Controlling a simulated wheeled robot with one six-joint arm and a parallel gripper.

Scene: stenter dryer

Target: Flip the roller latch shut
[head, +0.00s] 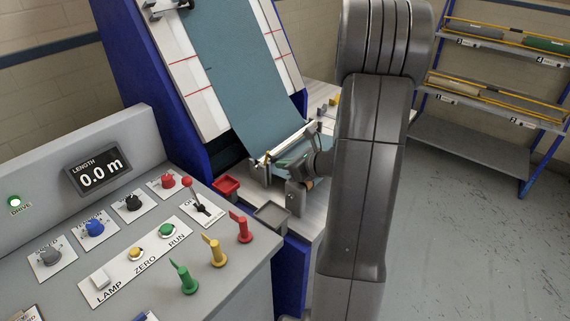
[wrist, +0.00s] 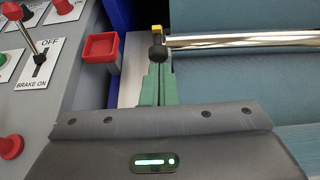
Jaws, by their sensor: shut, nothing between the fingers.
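A shiny roller (wrist: 240,40) lies across the blue-green fabric in the wrist view; it also shows in the head view (head: 287,142). At its left end is a small black knob (wrist: 157,52) with a yellow piece above it, which looks like the roller latch. My gripper (wrist: 157,68) has its green fingers closed together, with nothing between them. The fingertips are just below the black knob in the wrist view; I cannot tell whether they touch it.
A control panel (head: 130,235) with knobs, buttons and a brake lever (head: 195,195) stands at the left.

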